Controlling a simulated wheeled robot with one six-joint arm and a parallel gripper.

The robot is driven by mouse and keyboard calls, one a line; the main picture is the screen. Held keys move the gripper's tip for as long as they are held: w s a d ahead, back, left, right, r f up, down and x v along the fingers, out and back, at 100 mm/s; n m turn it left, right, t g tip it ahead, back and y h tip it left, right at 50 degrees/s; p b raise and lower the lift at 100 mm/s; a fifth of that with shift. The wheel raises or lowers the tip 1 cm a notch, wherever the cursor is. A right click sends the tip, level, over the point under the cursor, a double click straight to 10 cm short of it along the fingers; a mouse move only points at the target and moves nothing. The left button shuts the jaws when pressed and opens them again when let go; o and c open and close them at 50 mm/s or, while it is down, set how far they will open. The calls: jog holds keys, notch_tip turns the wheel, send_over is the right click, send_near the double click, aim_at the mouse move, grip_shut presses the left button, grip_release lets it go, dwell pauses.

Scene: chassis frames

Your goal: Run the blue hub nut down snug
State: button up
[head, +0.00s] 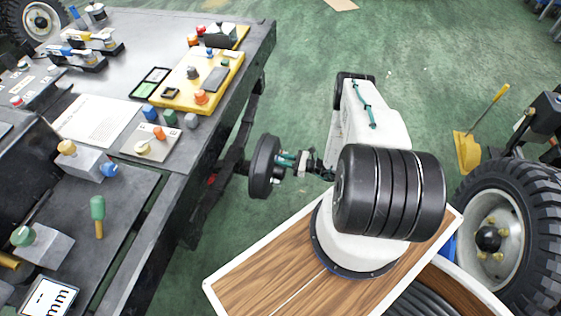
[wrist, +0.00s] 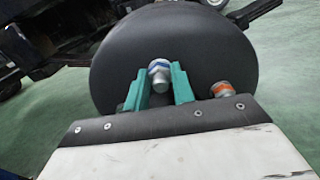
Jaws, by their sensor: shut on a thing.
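The blue hub nut (wrist: 159,68) is a pale metal nut with a blue band, in the middle of the wrist view. It sits against the face of a dark round wheel (wrist: 205,50), which also shows edge-on in the head view (head: 262,166). My gripper (wrist: 160,82) has its teal fingers on both sides of the nut and is shut on it. In the head view my gripper (head: 284,161) reaches left to the wheel face. The nut cannot be made out there. Whether the nut is seated against the wheel is not clear.
An orange-banded nut (wrist: 222,90) is on the wheel just right of my fingers. A grey workbench (head: 190,30) with a yellow tray (head: 172,88) and loose parts stands left of the wheel. A large tyre (head: 525,205) is at the right.

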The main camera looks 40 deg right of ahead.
jog(key=m, duration=0.4)
jog(key=shift+s+a+f+m, duration=0.1)
jog(key=shift+s+m, duration=0.05)
jog(key=shift+m, duration=0.25)
jog(key=m, duration=0.8)
jog(key=shift+f+m, duration=0.1)
jog(key=shift+m, duration=2.1)
jog(key=o, duration=1)
jog(key=shift+d, duration=0.2)
